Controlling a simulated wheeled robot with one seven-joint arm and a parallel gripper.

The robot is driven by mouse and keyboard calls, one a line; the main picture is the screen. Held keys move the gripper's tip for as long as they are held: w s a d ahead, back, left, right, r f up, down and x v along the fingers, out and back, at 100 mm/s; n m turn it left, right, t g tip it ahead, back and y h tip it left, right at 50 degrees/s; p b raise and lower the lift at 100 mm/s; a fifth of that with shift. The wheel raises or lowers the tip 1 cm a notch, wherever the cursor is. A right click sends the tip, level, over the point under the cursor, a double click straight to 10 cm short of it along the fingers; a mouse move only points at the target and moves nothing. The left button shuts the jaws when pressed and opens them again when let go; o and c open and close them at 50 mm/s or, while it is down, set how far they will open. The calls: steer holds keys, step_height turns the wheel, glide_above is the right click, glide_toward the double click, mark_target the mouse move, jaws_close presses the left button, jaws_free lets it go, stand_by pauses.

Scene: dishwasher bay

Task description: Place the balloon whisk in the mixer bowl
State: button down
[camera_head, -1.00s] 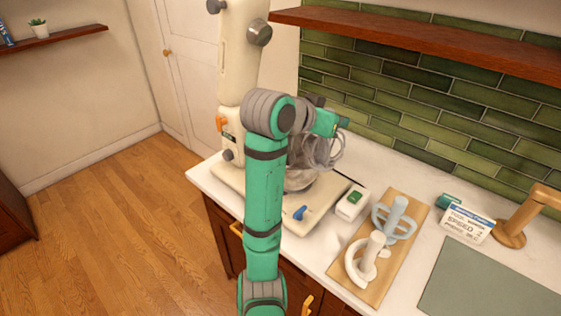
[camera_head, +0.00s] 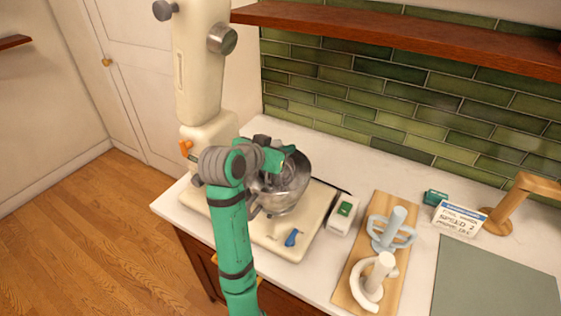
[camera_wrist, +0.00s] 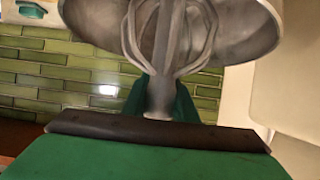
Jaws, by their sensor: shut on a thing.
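The balloon whisk (camera_wrist: 160,90) is grey with wire loops. My gripper (camera_wrist: 158,104) is shut on its handle, and the loops point away from the gripper. The metal mixer bowl (camera_wrist: 246,30) shows behind the loops in the wrist view. In the head view the shiny bowl (camera_head: 293,185) sits on the cream mixer's base. My gripper (camera_head: 272,160) is at the bowl's upper left side. My wrist partly covers the bowl, and the whisk is hard to make out there. I cannot tell whether the loops are inside the rim.
The cream mixer (camera_head: 199,70) has its head raised beside my arm. A blue lever (camera_head: 292,237) is on its base (camera_head: 262,238). A white box with a green top (camera_head: 342,214) stands right of it. A wooden board (camera_head: 350,277) holds two pale attachments. A sign (camera_head: 460,218) stands farther right.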

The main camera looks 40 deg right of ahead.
steer(key=shift+f, duration=2.15)
steer(key=c, duration=1.4)
jaws_free()
steer(key=shift+a+r, duration=0.15)
steer(key=shift+r, duration=0.1)
steer(key=v, duration=1.1)
steer(key=shift+s+a, duration=0.2)
steer(key=shift+a, duration=0.05)
steer(key=shift+r, duration=0.1)
